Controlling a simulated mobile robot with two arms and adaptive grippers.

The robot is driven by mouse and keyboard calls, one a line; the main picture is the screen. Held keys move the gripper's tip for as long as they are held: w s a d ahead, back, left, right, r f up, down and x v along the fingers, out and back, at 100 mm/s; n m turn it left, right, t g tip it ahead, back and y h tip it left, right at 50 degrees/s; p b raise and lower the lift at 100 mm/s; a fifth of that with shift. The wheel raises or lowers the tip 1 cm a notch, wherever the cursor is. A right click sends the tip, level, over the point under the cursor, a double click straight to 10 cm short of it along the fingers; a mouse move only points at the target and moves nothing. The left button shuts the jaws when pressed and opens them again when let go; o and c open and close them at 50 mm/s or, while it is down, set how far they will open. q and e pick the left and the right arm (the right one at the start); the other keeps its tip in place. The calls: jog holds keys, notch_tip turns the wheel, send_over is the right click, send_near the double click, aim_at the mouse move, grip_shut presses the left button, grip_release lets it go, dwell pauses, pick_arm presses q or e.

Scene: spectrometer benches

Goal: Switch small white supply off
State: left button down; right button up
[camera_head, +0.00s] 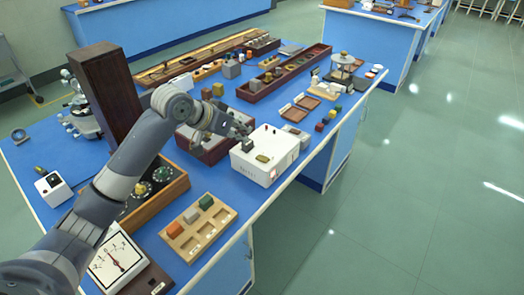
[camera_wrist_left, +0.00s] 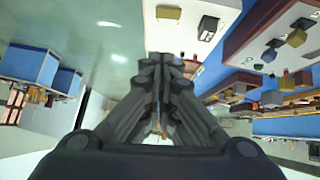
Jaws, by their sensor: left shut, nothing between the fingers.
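A white box (camera_head: 265,155), which looks like the supply, stands near the right edge of the blue bench. A black switch (camera_head: 247,145) and an olive knob (camera_head: 263,158) are on its top, and a small red spot (camera_head: 272,174) shows on its front. In the left wrist view the box (camera_wrist_left: 185,32) is at the top, with the knob (camera_wrist_left: 168,13) and switch (camera_wrist_left: 208,25). My left gripper (camera_head: 246,130) is shut and empty, close to the switch; I cannot tell whether they touch. My right gripper is not in view.
A smaller white box (camera_head: 52,188) with a black top part stands at the far left. A wooden tray (camera_head: 198,228) with coloured blocks, a dial meter (camera_head: 118,262) and a dark upright box (camera_head: 105,85) crowd the bench. Open floor lies to the right.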

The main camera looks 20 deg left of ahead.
pick_arm(q)
jog(key=p, duration=0.2)
send_over(262, 160)
jog(key=f, duration=0.7)
jog(key=shift+w+a+f, duration=0.1)
jog(key=shift+w+a, duration=0.05)
jog(key=shift+w, duration=0.1)
jog(key=f, duration=0.2)
jog(key=shift+s+f+p, duration=0.2)
jog(key=shift+f+p, duration=0.1)
jog(key=shift+f, duration=0.65)
jog(key=shift+d, duration=0.2)
